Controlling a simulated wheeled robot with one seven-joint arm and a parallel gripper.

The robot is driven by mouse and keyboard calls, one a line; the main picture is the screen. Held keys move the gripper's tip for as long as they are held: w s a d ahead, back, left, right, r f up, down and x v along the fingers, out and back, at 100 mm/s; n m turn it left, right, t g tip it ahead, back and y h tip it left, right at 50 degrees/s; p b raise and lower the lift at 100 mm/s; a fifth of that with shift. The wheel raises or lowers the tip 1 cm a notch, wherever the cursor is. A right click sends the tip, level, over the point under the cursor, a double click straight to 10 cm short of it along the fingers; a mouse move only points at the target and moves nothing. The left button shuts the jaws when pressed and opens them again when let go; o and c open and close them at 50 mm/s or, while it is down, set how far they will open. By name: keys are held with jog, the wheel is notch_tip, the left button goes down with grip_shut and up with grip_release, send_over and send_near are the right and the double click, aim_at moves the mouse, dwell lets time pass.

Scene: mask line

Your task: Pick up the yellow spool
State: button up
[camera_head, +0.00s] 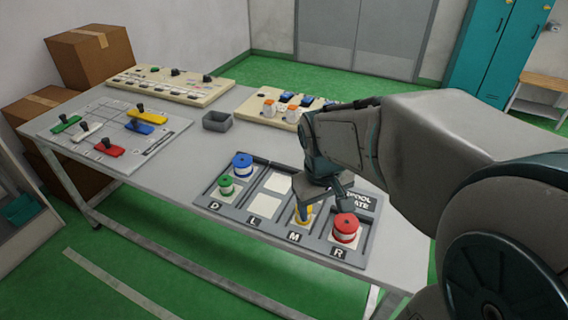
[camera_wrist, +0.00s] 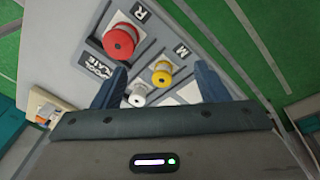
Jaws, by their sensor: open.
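The yellow spool (camera_head: 303,213) stands upright in the M column of the grey spool plate (camera_head: 209,201), partly hidden behind my gripper in the head view. In the wrist view the yellow spool (camera_wrist: 162,76) shows between my two fingers, nearer the right one. My gripper (camera_head: 322,205) is open and points down just above the spool. In the wrist view my gripper (camera_wrist: 158,82) has nothing clasped between its dark blue fingers. A white spool (camera_wrist: 138,96) is also between the fingers, near the left one.
A red spool (camera_head: 345,229) stands in the R column, close to the yellow one. A blue spool (camera_head: 242,165) and a green spool (camera_head: 227,186) stand at D. A grey bin (camera_head: 217,121), a board with coloured handles (camera_head: 84,138) and two control panels lie farther back on the table.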

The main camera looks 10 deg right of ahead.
jog(key=w+f+n+g+y+p, duration=0.1)
jog(key=w+f+n+g+p, duration=0.3)
jog(key=w, duration=0.8)
jog(key=n+t, duration=0.1)
jog(key=t, duration=0.1)
send_near(298, 219)
jog(key=f, duration=0.2)
jog(key=d+f, duration=0.1)
jog(key=f, duration=0.5)
jog(key=shift+w+d+b, duration=0.35)
jog(key=shift+w+d, duration=0.05)
jog(key=shift+c, duration=0.2)
jog(key=c, duration=1)
jog(key=shift+c, duration=0.2)
